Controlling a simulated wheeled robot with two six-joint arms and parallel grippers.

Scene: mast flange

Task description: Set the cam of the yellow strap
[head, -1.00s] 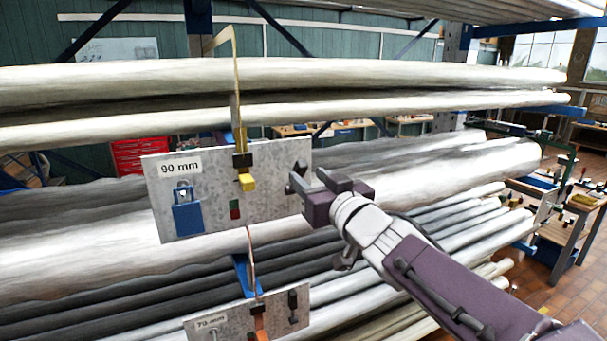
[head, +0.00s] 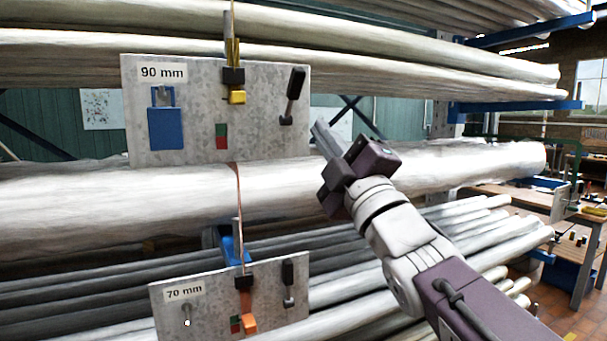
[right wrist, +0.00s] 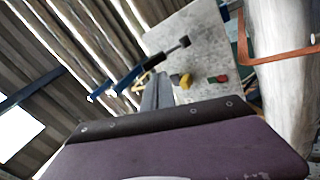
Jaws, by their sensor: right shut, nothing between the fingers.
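The yellow strap (head: 232,50) hangs down onto the grey 90 mm plate (head: 190,75) and runs through a black buckle (head: 233,76) with a yellow tab (head: 237,97) below. A black-handled lever (head: 295,84) stands up at the plate's right side, leaning slightly right, with its pivot below. A small red and green marker (head: 222,136) sits under the tab. My right gripper (head: 320,130) is shut and empty, just right of and below the lever, apart from it. The right wrist view shows its fingers (right wrist: 157,92) near the lever (right wrist: 168,51) and yellow tab (right wrist: 186,81). My left gripper is not in view.
A blue padlock (head: 165,126) hangs on the plate's left side. Below is a 70 mm plate (head: 205,305) with an orange strap (head: 246,300) and its own lever (head: 289,281). Long pale pipes (head: 440,170) fill the rack behind. A workbench (head: 560,210) stands at right.

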